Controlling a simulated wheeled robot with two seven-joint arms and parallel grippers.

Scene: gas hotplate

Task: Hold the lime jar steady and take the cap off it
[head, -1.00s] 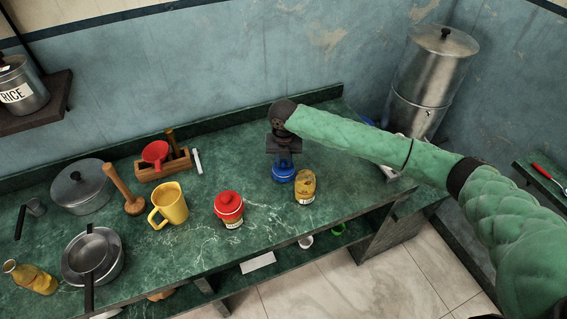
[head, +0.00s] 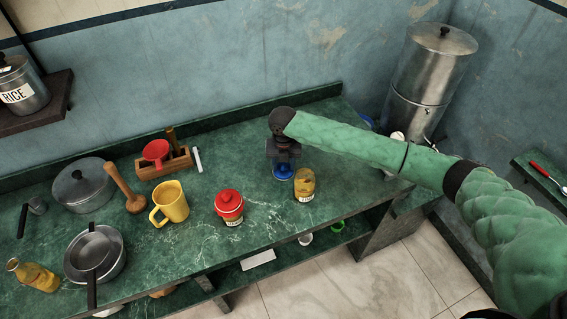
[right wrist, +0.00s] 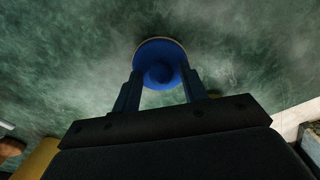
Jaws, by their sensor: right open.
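An amber, yellowish jar with a pale label (head: 304,184) stands upright near the counter's front edge, with no coloured cap on its top; I take it as the lime jar, but its label is too small to read. A blue round cap with a knob (head: 284,173) sits just left of and behind it, apparently on the counter. It also shows in the right wrist view (right wrist: 159,60). My right gripper (head: 283,163) is open and points down at the blue cap, its fingers on either side of the knob. My left gripper is out of view.
A red-capped jar (head: 229,205) and a yellow mug (head: 171,202) stand to the left. Farther left are a wooden pestle (head: 126,190), a lidded pot (head: 82,187) and a pan (head: 105,258). A metal dispenser (head: 432,75) stands at the right.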

